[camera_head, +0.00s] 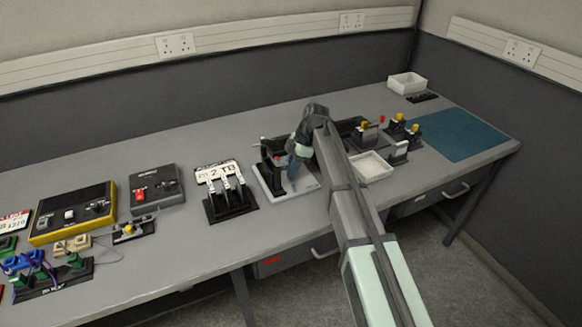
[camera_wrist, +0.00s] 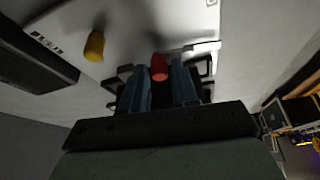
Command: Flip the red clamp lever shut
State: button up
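The red clamp lever (camera_wrist: 159,67) shows as a short red tip in the wrist view, between the two blue fingers of my gripper (camera_wrist: 161,88). The fingers stand apart by about the width of the red tip; I cannot tell whether they press on it. In the head view my gripper (camera_head: 292,165) reaches down over the clamp fixture, and a bit of red (camera_head: 278,157) shows beside it. The fixture is dark, on a light base plate (camera_head: 305,187). My arm and gripper hide part of it, including most of the lever.
A yellow-capped part (camera_wrist: 94,46) stands near the lever in the wrist view. A lever panel (camera_head: 230,203) stands left of the fixture. A white tray (camera_head: 371,167) and yellow-knobbed blocks (camera_head: 398,128) stand to the right. The blue mat (camera_head: 460,135) is clear.

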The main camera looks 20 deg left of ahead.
jog(key=shift+c, duration=0.4)
grip_shut()
jog(key=shift+d, duration=0.1)
jog(key=m, duration=0.2)
jog(key=d+m+t, duration=0.1)
jog(key=m, duration=0.1)
jog(key=m+t, duration=0.1)
jog(key=m, duration=0.1)
jog(key=shift+d+y, duration=0.3)
jog(key=shift+d, duration=0.1)
jog(key=m+t, duration=0.1)
jog(key=m, duration=0.1)
jog(key=d+m+t, duration=0.1)
jog(key=m, duration=0.3)
jog(key=shift+s+d+m+t, duration=0.15)
jog(key=shift+d+m+t, duration=0.2)
jog(key=shift+m+t, duration=0.05)
jog(key=shift+o, duration=0.4)
grip_release()
